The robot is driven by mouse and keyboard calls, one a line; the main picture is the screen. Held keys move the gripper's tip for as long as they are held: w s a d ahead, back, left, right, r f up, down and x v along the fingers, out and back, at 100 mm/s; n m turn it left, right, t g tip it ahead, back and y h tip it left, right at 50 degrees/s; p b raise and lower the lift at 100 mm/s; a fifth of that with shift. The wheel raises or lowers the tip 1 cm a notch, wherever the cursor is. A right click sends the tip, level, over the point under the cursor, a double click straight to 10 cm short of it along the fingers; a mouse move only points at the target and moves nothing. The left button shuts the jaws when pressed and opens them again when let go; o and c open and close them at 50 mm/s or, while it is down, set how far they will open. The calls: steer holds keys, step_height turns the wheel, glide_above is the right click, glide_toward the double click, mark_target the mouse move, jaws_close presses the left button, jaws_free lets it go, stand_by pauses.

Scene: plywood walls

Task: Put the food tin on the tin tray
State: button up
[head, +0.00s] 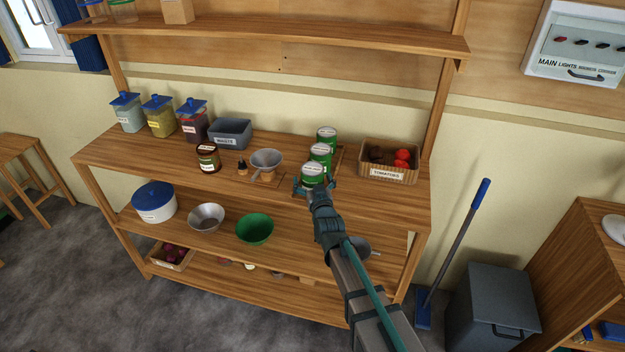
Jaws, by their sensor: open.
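Three green tins with pale lids stand upright in a row on the wooden shelf unit's top surface: a back tin (327,135), a middle tin (320,154) and a front tin (312,172). A thin wooden tray (341,157) shows along the right side of the row. My gripper (315,186) is open at the front tin, with one finger on each side of its lower part. The gripper hides that tin's base, so I cannot tell whether the fingers touch it or how it rests on the tray.
A tomato crate (387,174) stands close on the right. A funnel on a stand (266,162), a brown jar (208,158) and a grey waste bin (231,133) stand to the left. An upper shelf (270,33) overhangs the back. The counter's front left is clear.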

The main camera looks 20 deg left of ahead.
steer(key=shift+r, duration=0.2)
steer(key=b+v, duration=0.3)
steer(key=v, duration=0.9)
steer(key=shift+f, duration=0.1)
